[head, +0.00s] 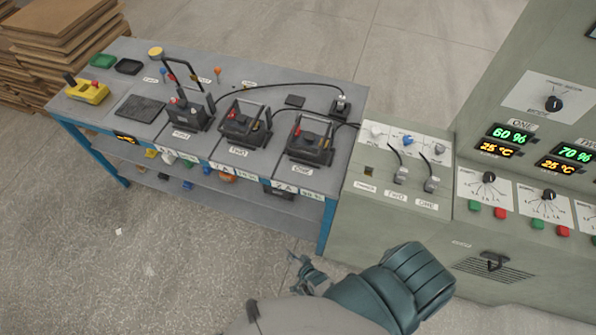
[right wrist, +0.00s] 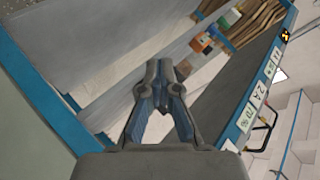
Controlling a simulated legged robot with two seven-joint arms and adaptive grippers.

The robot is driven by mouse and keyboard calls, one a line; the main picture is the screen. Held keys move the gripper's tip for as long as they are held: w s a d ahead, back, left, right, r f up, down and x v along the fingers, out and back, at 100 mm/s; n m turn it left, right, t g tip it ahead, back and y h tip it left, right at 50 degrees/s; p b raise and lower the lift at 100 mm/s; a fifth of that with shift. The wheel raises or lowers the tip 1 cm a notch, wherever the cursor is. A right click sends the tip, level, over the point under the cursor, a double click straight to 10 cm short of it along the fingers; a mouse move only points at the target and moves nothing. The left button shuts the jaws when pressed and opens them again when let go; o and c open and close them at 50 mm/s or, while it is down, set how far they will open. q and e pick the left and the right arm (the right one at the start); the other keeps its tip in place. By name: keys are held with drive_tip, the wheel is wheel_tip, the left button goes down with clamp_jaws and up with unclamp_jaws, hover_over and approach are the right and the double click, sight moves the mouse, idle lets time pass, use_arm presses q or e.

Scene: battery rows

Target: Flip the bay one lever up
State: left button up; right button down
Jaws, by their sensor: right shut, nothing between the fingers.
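The bay one unit (head: 311,151) is a black tray with a battery in it, at the right end of the bench, behind a tag reading ONE (head: 302,170). Its black U-shaped lever (head: 327,132) appears low over the unit; its exact angle is hard to tell. My right gripper (head: 300,262) is in front of the bench's right leg, below the top and apart from the lever. In the right wrist view the fingers (right wrist: 160,75) are together and empty, with the bench's lower shelf behind them. My left gripper is out of view.
The bay two unit (head: 240,125) stands left of bay one; the leftmost unit (head: 185,112) has its black frame raised. Cables run across the bench (head: 222,160). A grey-green control cabinet (head: 400,228) stands close on the right. Open floor (head: 150,255) lies in front.

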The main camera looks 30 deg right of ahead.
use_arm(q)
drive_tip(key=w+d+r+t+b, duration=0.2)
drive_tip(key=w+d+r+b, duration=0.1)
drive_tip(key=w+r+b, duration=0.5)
use_arm(e)
drive_tip(key=w+d+r+m+t+h, duration=0.1)
drive_tip(key=w+r+m+t+h, duration=0.2)
drive_tip(key=w+r+m+t, duration=0.4)
drive_tip(key=w+d+r+m+t+h, duration=0.1)
drive_tip(key=w+r+m+t+h, duration=0.15)
drive_tip(key=w+r+m, duration=0.55)
use_arm(q)
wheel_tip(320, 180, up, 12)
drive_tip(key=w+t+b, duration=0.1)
drive_tip(key=b, duration=0.3)
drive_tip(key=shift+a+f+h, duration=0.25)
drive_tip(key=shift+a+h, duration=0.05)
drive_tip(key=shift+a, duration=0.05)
use_arm(e)
drive_tip(key=s+d+r+m+g+h, duration=0.2)
drive_tip(key=r+m+h, duration=0.4)
drive_tip(key=m, duration=0.5)
drive_tip(key=s+d+r+m+g+h, duration=0.3)
drive_tip(key=r+m+h, duration=0.2)
drive_tip(key=m+h, duration=0.4)
drive_tip(key=m, duration=0.2)
drive_tip(key=shift+s+d+r+m, duration=0.25)
drive_tip(key=shift+s+r+m, duration=0.1)
drive_tip(key=shift+m, duration=0.05)
